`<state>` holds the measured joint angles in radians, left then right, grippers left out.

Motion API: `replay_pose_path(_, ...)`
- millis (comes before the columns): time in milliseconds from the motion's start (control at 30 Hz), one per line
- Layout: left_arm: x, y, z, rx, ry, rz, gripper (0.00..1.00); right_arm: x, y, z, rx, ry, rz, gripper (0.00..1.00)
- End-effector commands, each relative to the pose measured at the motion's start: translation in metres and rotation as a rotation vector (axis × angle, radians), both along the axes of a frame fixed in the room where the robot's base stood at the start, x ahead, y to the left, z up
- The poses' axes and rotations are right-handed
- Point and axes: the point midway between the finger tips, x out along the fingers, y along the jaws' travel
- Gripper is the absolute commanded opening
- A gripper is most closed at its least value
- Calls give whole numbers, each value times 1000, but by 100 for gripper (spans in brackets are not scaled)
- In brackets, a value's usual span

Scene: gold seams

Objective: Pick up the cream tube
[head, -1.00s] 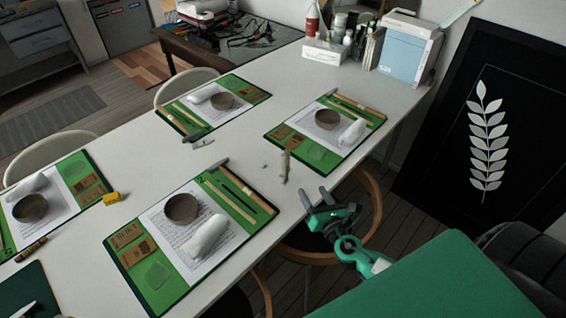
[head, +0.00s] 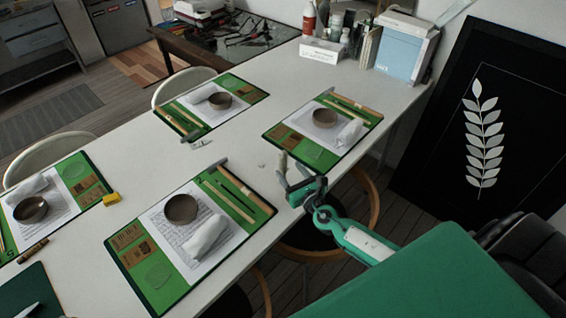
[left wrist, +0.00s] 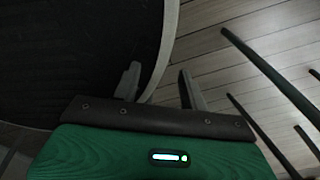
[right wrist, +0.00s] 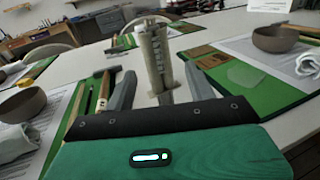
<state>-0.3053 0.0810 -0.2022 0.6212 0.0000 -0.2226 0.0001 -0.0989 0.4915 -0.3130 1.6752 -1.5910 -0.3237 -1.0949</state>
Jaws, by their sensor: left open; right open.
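The cream tube (right wrist: 155,55) stands upright on the white table, with dark markings on its side. In the head view the tube (head: 283,162) is small and partly hidden behind the fingers of my right gripper (head: 292,178). That gripper is open at the table's right edge. In the right wrist view the tube appears between the open fingers (right wrist: 160,88) and ahead of them; I cannot tell whether they touch. My left gripper (left wrist: 160,82) is open and empty in the left wrist view, and the head view does not show it.
Green mats with bowls and white cloths lie around the table; the nearest mat (head: 150,303) is left of my right gripper. Another mat (head: 351,153) lies beyond it. A wooden-rimmed chair (head: 374,205) is under the table's right edge. Bare table (head: 255,140) surrounds the tube.

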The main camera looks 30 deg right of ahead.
Motion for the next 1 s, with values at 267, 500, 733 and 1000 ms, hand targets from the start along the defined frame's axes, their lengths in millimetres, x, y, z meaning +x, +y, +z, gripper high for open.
replay_pose_path(267, 9, 0, 16, -1, -12, 0, 43, 30, 3, 12, 0, -1, 0, 55)
replay_pose_path(500, 7, 0, 15, 0, -10, 1, 43, 51, 4, 8, 0, -1, 0, 55)
replay_pose_path(733, 5, 1, 15, 0, -7, 3, 43, 52, 4, 8, 1, 0, 0, 55)
replay_pose_path(1000, 5, 0, 15, -1, -6, 3, 43, 52, 4, 8, 0, 0, 0, 8)
